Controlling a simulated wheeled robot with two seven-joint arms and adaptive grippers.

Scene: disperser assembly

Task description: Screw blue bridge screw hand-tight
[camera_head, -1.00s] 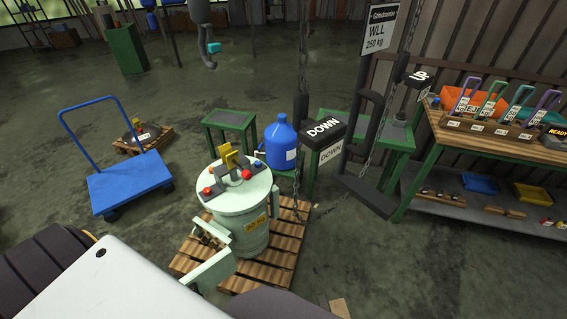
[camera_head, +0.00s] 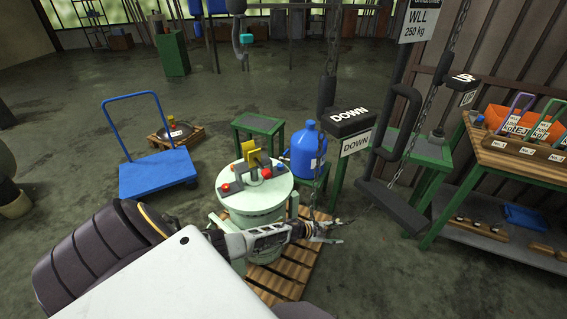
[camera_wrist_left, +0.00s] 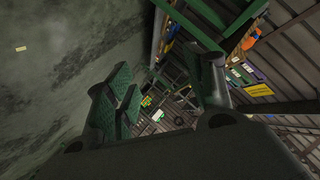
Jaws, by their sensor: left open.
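The pale green vessel (camera_head: 252,217) stands on a wooden pallet (camera_head: 290,268). On its lid (camera_head: 240,202) are a yellow bracket (camera_head: 250,152), red knobs (camera_head: 226,188) and a small blue knob (camera_head: 281,168) at the right, likely the blue bridge screw. My left arm reaches across the front of the vessel. My left gripper (camera_head: 328,230) is open and empty, right of and below the lid, apart from the blue knob. In the left wrist view its spread fingers (camera_wrist_left: 165,95) have nothing between them, and the lid does not show. My right gripper is out of view.
A blue drum (camera_head: 306,155) stands behind the vessel at right. The hoist's DOWN pendant (camera_head: 350,120) and chains hang to the right of the vessel. A workbench (camera_head: 515,160) is at the right, a blue cart (camera_head: 157,173) at the left. Floor between cart and pallet is clear.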

